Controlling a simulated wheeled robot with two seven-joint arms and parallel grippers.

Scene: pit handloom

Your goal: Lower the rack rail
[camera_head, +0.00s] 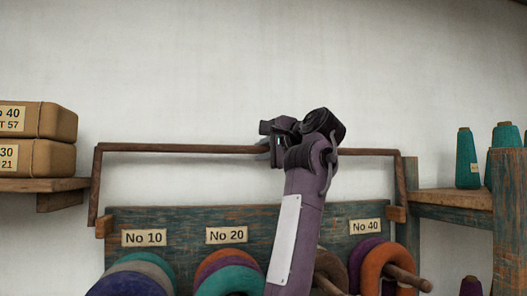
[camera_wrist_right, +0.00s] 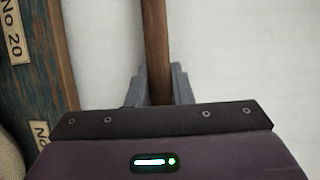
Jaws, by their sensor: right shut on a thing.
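The rack rail (camera_head: 180,148) is a thin brown wooden bar with a downturned arm at each end. In the head view it stands raised above the blue-green rack board (camera_head: 185,218), in front of the white wall. My right gripper (camera_head: 278,148) is at the rail's middle and shut on it; my own wrist hides part of the bar. In the right wrist view the rail (camera_wrist_right: 156,50) runs between the two grey fingers (camera_wrist_right: 157,88). My left gripper is not in view.
Yarn rings in several colours, such as an orange one (camera_head: 388,262), hang on pegs below labels No 10, No 20 and No 40. Wrapped packages (camera_head: 40,160) sit on a left shelf. Teal cones (camera_head: 467,160) stand on the right shelf. The wall above is clear.

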